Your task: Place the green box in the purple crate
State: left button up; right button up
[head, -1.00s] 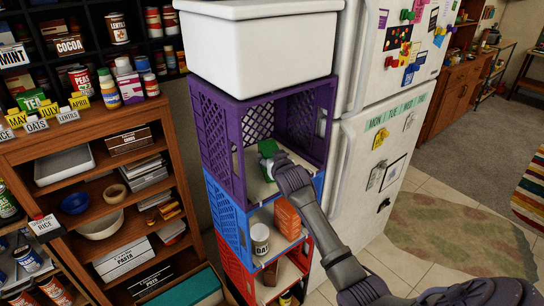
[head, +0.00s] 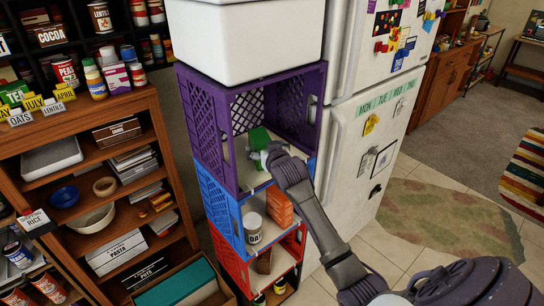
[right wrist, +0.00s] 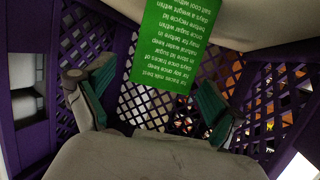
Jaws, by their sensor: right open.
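The purple crate (head: 218,122) is the top crate of a stack and its front is open. The green box (head: 260,138) is inside it, above the crate's light floor. In the right wrist view the green box (right wrist: 178,45) shows printed text and reaches the pale surface at the top of the picture. My right gripper (head: 263,154) reaches in through the crate's open front, close to the box. In the right wrist view my right gripper (right wrist: 150,105) has its fingers spread apart, with the box at or just beyond them. My left gripper is not in view.
A white bin (head: 245,45) sits above the purple crate. A blue crate (head: 219,207) and a red crate (head: 232,265) are below, holding a can (head: 252,227) and an orange box (head: 280,208). A fridge (head: 355,150) stands right, wooden shelves (head: 150,100) left.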

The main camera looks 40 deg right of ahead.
jog(key=b+v, duration=0.1)
jog(key=v, duration=0.7)
jog(key=shift+s, duration=0.2)
jog(key=s+a+f+n+g+y, duration=0.2)
jog(key=s+a+f+n+g, duration=0.15)
jog(key=s+a+f, duration=0.65)
jog(key=s+a+f+n+g+y, duration=0.1)
jog(key=s+a+f+g, duration=0.15)
jog(key=s, duration=0.55)
jog(key=s+a+f+g+y, duration=0.1)
jog(key=s+a+f+g, duration=0.2)
jog(key=s, duration=0.4)
jog(key=s+a+f+n+g+y, duration=0.1)
jog(key=s+a+f, duration=0.25)
jog(key=s, duration=0.45)
notch_tip(320, 180, down, 29)
jog(key=s+g+b, duration=0.1)
jog(key=g, duration=0.1)
jog(key=s+d+f, duration=0.1)
jog(key=s+f, duration=0.6)
jog(key=s, duration=0.1)
jog(key=s+d+f+b, duration=0.1)
jog(key=s+d+f, duration=0.1)
jog(key=s+f, duration=0.6)
jog(key=shift+d+f+g, duration=0.3)
jog(key=shift+f+g, duration=0.05)
jog(key=shift+g, duration=0.05)
